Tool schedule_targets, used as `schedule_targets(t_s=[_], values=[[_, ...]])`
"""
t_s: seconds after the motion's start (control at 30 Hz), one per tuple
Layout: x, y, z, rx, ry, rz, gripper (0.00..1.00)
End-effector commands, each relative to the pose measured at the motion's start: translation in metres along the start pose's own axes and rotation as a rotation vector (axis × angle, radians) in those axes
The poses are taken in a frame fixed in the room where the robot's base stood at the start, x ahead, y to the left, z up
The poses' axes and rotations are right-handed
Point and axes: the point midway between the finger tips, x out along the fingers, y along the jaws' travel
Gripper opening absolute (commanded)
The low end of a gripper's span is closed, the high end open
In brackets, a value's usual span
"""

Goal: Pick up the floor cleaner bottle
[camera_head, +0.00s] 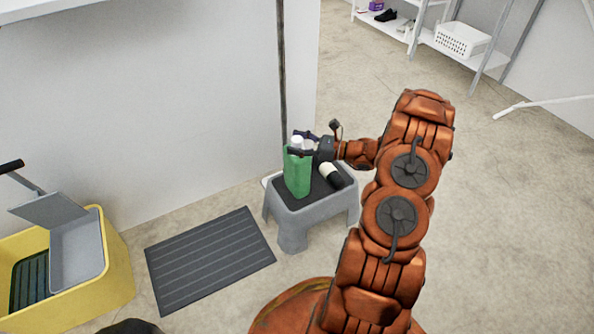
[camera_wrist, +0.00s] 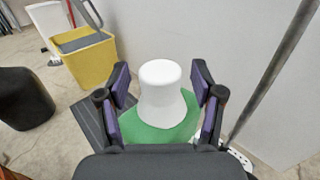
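The floor cleaner bottle (camera_head: 297,175) is green with a white cap and stands upright on a small grey step stool (camera_head: 292,220). My gripper (camera_head: 303,144) is at the bottle's top, reaching in from the right. In the wrist view, my gripper (camera_wrist: 160,85) is open, with one purple-padded finger on each side of the white cap and neck of the bottle (camera_wrist: 160,100). Gaps show between the pads and the white part. The bottle's lower body is hidden in the wrist view.
A dark bottle with a pale top (camera_head: 331,175) is on the stool beside the green bottle. A wall is behind the stool. A dark ribbed mat (camera_head: 210,259) and a yellow mop bucket (camera_head: 115,278) are to the left. Open floor lies to the right.

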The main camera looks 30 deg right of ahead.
Motion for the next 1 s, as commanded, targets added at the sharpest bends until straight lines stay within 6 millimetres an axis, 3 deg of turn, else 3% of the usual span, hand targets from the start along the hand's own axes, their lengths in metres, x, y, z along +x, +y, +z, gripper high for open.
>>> schedule_targets(t_s=[0.07, 0.6, 1.0], values=[[-0.0001, 0.0, 0.0, 0.0, 0.0, 0.0, 0.56], [-0.0002, 0.0002, 0.0, 0.0, 0.0, 0.0, 0.0], [-0.0002, 0.0, 0.0007, 0.0, -0.001, 0.0, 0.0]])
